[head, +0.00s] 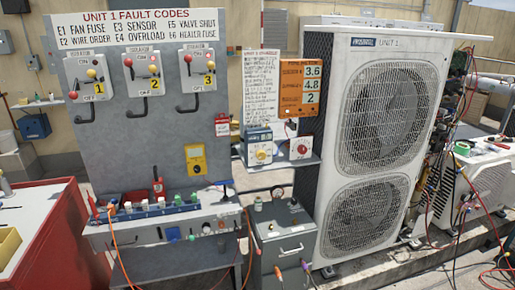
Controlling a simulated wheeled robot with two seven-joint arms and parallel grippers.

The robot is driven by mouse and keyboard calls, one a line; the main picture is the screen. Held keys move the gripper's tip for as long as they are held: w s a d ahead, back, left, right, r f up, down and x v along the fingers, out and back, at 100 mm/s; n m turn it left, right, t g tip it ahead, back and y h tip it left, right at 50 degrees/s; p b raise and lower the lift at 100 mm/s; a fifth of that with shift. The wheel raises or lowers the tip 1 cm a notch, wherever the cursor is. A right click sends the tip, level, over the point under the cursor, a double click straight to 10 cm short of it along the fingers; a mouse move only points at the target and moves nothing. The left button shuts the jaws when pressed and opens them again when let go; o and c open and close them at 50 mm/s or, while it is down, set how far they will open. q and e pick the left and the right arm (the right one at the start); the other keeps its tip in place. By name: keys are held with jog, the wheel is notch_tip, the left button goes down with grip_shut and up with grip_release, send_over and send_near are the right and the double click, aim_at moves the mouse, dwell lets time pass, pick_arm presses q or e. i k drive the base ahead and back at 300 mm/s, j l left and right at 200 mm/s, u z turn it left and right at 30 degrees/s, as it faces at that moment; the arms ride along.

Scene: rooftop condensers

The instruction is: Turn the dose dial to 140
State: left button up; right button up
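I cannot tell for certain which knob is the dose dial. A blue and white box with a yellow knob (261,154) stands on the small shelf at the middle. Beside it on the right is a white box with a red knob (302,149). The numbers around both knobs are too small to read. A grey box (284,238) with a handle and small fittings on top stands below. Neither of my grippers is in view.
A grey panel with several numbered isolators (141,75) rises at the left. A bench (165,222) with a row of coloured parts stands below it. An orange board (301,88) reads 3.6, 4.8 and 2. A large condenser (385,130) stands right of the shelf.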

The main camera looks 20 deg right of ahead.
aim_at(261, 154)
jog(key=i+l, duration=0.15)
jog(key=l, duration=0.3)
jog(key=i+l+z, duration=0.15)
jog(key=l, duration=0.25)
jog(key=i+l, duration=0.2)
jog(key=l, duration=0.25)
jog(key=i+l+z, duration=0.15)
jog(key=l, duration=0.25)
